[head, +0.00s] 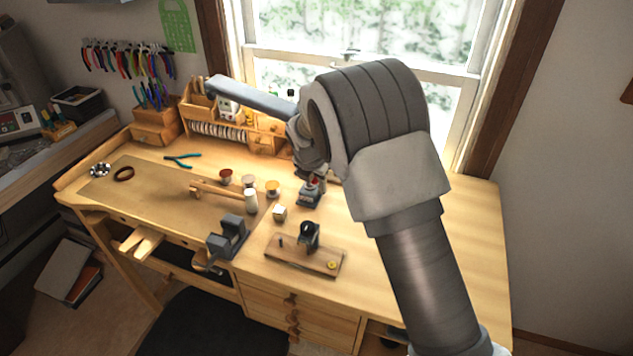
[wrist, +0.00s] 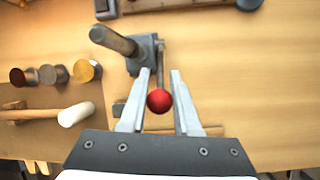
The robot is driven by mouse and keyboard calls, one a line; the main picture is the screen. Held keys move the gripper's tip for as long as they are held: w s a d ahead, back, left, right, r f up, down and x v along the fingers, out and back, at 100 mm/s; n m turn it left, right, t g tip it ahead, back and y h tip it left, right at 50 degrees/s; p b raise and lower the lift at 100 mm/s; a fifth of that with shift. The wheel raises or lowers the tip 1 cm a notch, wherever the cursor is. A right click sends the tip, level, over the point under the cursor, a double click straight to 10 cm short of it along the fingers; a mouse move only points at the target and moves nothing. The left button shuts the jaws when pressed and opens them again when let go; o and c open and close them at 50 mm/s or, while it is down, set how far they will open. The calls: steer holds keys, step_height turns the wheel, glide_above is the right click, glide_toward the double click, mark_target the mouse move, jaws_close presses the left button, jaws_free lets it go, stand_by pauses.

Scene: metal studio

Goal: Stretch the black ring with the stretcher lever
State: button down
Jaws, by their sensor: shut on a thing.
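The ring stretcher (head: 309,196) is a small grey tool standing on the bench below my wrist. It also shows in the wrist view (wrist: 142,62), with a grey tapered post (wrist: 118,41) leaning left. Its stretcher lever (wrist: 160,62) is a thin rod ending in a red ball (wrist: 159,100). My gripper (wrist: 160,73) has one finger on each side of the lever and is shut on it near the red ball. In the head view my wrist mostly hides the fingers. I cannot clearly make out the black ring on the post.
A wooden board with a dark upright fixture (head: 309,236) stands in front of the stretcher. A white-headed mallet (head: 251,200), several small round pots and a white cube (head: 280,213) lie to the left. The bench's right side is clear.

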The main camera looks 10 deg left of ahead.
steer(key=s+f+t+b, duration=0.1)
steer(key=b, duration=0.2)
steer(key=shift+a+f+b, duration=0.15)
steer(key=shift+f+b, duration=0.05)
steer(key=shift+b, duration=0.1)
steer(key=shift+s+f+b, duration=0.35)
steer(key=shift+s+b, duration=0.1)
steer(key=shift+b, duration=0.3)
steer(key=shift+s+f+b, duration=0.45)
steer(key=shift+s+f, duration=0.1)
steer(key=shift+f, duration=0.05)
steer(key=shift+s+f+b, duration=0.3)
steer(key=shift+f, duration=0.2)
steer(key=shift+s+f+b, duration=0.25)
steer(key=shift+f+b, duration=0.05)
steer(key=shift+f, duration=0.15)
steer(key=shift+w+r, duration=0.15)
steer(key=c, duration=0.8)
jaws_free()
steer(key=shift+w, duration=0.1)
steer(key=shift+o, duration=0.2)
